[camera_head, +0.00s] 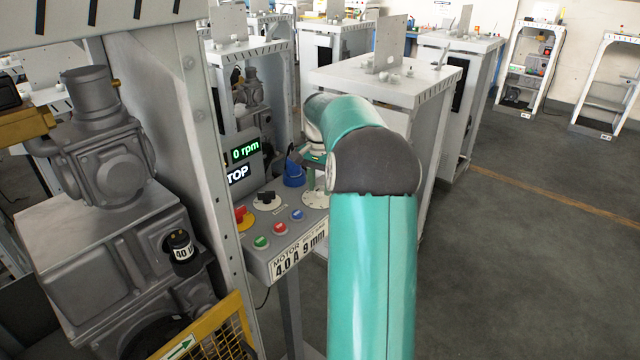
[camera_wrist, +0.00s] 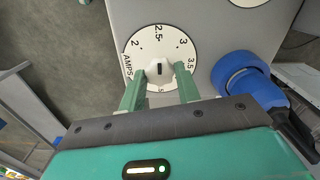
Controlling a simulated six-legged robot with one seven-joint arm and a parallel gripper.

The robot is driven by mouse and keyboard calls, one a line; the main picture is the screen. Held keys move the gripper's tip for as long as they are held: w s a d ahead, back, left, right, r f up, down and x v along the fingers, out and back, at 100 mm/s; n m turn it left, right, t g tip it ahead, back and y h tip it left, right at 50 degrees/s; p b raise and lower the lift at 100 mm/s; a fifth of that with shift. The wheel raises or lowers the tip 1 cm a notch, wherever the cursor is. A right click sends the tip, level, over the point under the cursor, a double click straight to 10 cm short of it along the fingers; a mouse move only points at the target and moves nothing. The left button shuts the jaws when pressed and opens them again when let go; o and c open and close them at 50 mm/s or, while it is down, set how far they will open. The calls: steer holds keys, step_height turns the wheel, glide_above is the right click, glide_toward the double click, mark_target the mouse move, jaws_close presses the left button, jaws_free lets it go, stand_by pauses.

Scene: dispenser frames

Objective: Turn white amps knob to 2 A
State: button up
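The white amps knob (camera_wrist: 160,71) sits at the centre of a round white dial (camera_wrist: 160,44) in the wrist view. The dial carries AMPS and the marks 2, 2.5, 3 and 3.5. A short black line on the knob stands upright in the picture, in line with 2.5 at the top; which end points is unclear. My gripper (camera_wrist: 160,76) has its two green fingers apart, one on each side of the knob, with a narrow gap seeming to show. In the head view the dial (camera_head: 315,199) shows partly beside my arm, which hides much of the gripper.
A blue round part (camera_wrist: 249,82) is close right of my gripper; it also shows in the head view (camera_head: 293,175). A frame post stands left.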

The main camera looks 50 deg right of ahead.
mark_target(320, 188)
steer(key=shift+n, duration=0.4)
steer(key=n, duration=0.3)
steer(key=shift+n, duration=2.6)
steer(key=o, duration=1)
steer(key=shift+c, duration=0.2)
steer(key=shift+r, duration=0.1)
step_height(320, 188, up, 14)
